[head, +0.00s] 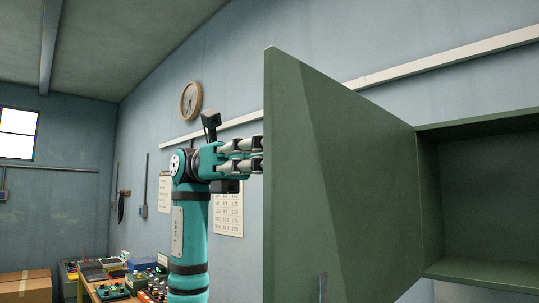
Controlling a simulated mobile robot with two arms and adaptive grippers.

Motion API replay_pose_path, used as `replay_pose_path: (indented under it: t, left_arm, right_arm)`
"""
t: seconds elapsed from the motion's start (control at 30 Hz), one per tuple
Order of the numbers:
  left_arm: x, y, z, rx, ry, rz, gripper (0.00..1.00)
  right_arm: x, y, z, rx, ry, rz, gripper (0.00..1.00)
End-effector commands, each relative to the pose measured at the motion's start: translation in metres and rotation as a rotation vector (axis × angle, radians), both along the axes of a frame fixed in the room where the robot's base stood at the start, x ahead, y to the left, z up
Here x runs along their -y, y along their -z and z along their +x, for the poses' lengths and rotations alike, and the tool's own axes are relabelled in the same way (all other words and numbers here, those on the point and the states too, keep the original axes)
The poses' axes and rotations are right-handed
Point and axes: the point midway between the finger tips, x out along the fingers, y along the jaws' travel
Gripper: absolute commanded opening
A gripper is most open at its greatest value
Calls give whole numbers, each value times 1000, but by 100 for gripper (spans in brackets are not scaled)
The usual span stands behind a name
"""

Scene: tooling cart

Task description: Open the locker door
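The green locker door (340,180) stands swung out from the locker (480,270), whose inside shows at the right of the head view. A small grey metal piece (323,287) shows low on the door. My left gripper (257,154), on a teal arm, is level with the upper part of the door, at its free left edge. Its fingers point right, and their tips end at the door's edge or go behind it. I cannot tell whether they touch the door or how far they are apart. My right gripper is not in view.
The visible locker inside (485,200) looks empty. A workbench with several tools and small boxes (115,275) stands at the lower left, with a cardboard box (25,284) beside it. A clock (190,100) and paper sheets (228,212) hang on the blue wall.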

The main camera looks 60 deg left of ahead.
Motion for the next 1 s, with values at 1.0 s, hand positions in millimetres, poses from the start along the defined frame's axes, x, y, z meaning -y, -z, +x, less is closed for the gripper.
replay_pose_path:
  t: [1.0]
  left_arm:
    - [-44,-2,-11,2,-2,-6,34]
  right_arm:
    - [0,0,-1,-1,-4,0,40]
